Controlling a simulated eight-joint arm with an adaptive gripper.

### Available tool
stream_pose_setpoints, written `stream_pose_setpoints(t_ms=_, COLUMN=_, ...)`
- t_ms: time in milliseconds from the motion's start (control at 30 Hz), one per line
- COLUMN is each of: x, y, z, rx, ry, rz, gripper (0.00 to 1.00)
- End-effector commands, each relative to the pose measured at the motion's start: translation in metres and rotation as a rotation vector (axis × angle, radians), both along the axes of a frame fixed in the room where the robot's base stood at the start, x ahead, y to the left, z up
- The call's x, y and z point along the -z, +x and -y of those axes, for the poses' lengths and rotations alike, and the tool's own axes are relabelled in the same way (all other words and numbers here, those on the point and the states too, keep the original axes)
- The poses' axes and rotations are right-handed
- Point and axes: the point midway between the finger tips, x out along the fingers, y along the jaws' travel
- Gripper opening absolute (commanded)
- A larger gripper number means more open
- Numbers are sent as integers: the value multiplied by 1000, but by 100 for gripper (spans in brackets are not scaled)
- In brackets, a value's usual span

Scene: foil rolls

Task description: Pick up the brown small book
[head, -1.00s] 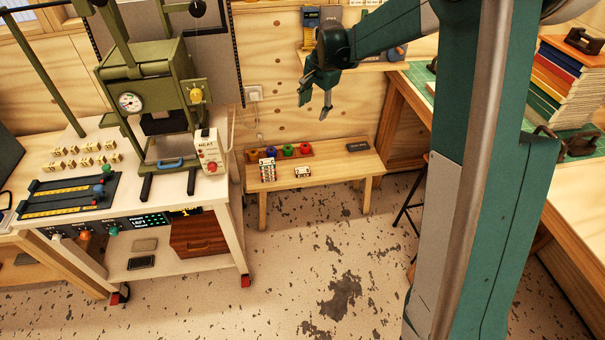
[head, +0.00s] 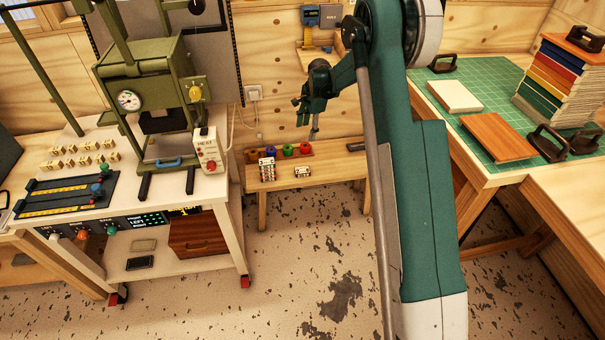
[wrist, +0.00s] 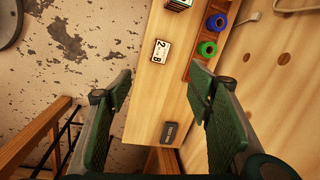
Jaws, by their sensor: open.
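A brown flat book-like slab (head: 499,137) lies on the green mat (head: 481,78) of the right-hand workbench in the head view. A cream slab (head: 454,96) lies behind it. A small dark block (head: 355,146) lies at the right end of the low wooden bench (head: 325,172); it also shows in the wrist view (wrist: 169,133). I cannot tell whether it is a book. My gripper (head: 309,130) hangs above the low bench, far left of the brown slab. In the wrist view my gripper (wrist: 160,80) is open and empty, its fingers spread over the bench.
Coloured spools (head: 287,150) sit in a rack at the bench's back. A small labelled block (head: 302,171) and a striped stack (head: 267,169) stand in front. A press (head: 145,90) on a cart stands left. A book stack (head: 560,80) and black-handled tools (head: 548,143) crowd the right workbench.

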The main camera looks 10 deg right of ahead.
Motion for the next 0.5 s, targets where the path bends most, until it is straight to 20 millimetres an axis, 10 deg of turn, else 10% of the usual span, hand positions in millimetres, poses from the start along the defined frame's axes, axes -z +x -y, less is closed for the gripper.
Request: stream_pose_setpoints(t_ms=500, x=131, y=36, z=1, rx=161, ry=33, rz=-88, gripper=51)
